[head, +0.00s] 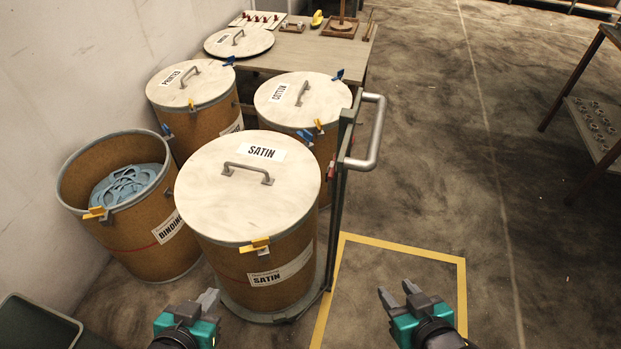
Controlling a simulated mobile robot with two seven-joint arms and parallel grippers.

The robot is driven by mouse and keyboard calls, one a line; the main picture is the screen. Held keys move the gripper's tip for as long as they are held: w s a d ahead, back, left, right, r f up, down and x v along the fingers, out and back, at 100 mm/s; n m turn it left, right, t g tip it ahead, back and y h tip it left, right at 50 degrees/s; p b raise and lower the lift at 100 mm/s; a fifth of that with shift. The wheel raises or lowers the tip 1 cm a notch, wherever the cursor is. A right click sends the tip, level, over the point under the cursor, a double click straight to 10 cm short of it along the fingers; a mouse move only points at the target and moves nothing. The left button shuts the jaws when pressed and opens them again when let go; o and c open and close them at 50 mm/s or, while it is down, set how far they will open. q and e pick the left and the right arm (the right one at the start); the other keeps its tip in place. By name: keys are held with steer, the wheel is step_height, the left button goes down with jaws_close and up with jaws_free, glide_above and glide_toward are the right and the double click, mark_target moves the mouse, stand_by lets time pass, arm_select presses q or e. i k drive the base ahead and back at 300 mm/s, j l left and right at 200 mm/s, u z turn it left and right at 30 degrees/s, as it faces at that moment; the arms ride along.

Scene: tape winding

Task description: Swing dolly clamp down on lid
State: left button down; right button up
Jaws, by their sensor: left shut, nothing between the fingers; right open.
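The front SATIN drum (258,270) stands upright on a low dolly (285,317) and wears a pale round lid (225,205) with a grey handle. The dolly's dark upright post (338,200) rises at the drum's right side, with a thick grey U-shaped bar (372,140) at its top, right of the lid. I cannot tell which part is the clamp; no bar lies across the lid. My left gripper (199,303) is shut and empty in front of the drum. My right gripper (396,290) is open and empty, right of the post.
An open BINDING drum (125,240) with blue material stands left. Lidded PRINTED (200,115) and COTTON (280,120) drums stand behind, near a low table (310,53). Yellow floor tape (400,248) marks clear floor at right. A dark green bin (35,325) is front left.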

mark_target(331, 171)
steer(key=i+l+u, duration=0.1)
steer(key=u, duration=0.25)
steer(key=l+u, duration=0.45)
steer(key=u, duration=0.25)
steer(key=l+u, duration=0.25)
steer(key=l, duration=0.2)
steer(key=l+u, duration=0.25)
steer(key=l, duration=0.2)
steer(key=l+u, duration=0.1)
steer(key=l, duration=0.35)
steer(key=k+l+u, duration=0.1)
steer(key=l, duration=0.35)
steer(key=k+l+u, duration=0.15)
steer(key=l, duration=0.3)
steer(key=k+l+u, duration=0.1)
steer(key=l, duration=0.35)
steer(key=k+l, duration=0.15)
steer(key=l, duration=0.25)
steer(key=k+l, duration=0.1)
steer(key=l, duration=0.35)
steer(key=k+l, duration=0.15)
steer(key=l, duration=0.25)
steer(key=k+l, duration=0.1)
steer(key=l, duration=0.35)
